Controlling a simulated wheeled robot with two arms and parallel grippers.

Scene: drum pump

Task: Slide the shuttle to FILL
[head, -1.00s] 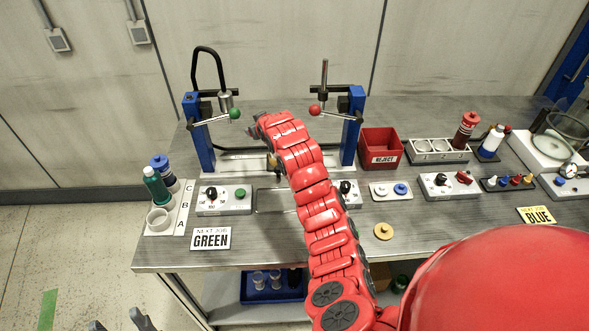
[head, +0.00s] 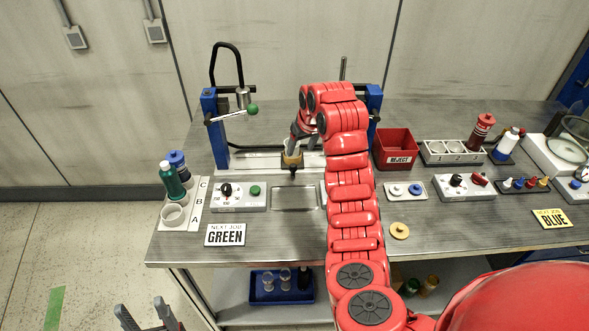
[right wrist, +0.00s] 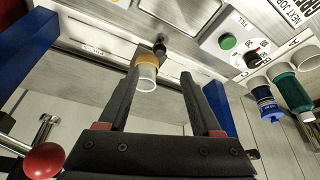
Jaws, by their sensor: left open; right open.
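The shuttle (head: 292,160), a small brass-coloured block with a black knob on its front, sits on the pale metal track (head: 250,160) between two blue posts. In the right wrist view the shuttle (right wrist: 150,64) has a white cup-like ring (right wrist: 146,80) at it. My right gripper (head: 296,146) is open and close above the shuttle; its fingers (right wrist: 160,76) point toward it, with the cup near one finger. Contact cannot be told. My left gripper (head: 142,306) is open and empty at the lower left, in front of the table. A FILL label shows beside a green button (right wrist: 228,42).
A green-knobbed lever (head: 252,109) hangs at the left post (head: 214,130). A red-knobbed lever (right wrist: 44,160) is near my right gripper. A control box (head: 240,198) stands in front of the track. A red reject bin (head: 396,148) is to the right. My right arm hides the right post's front.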

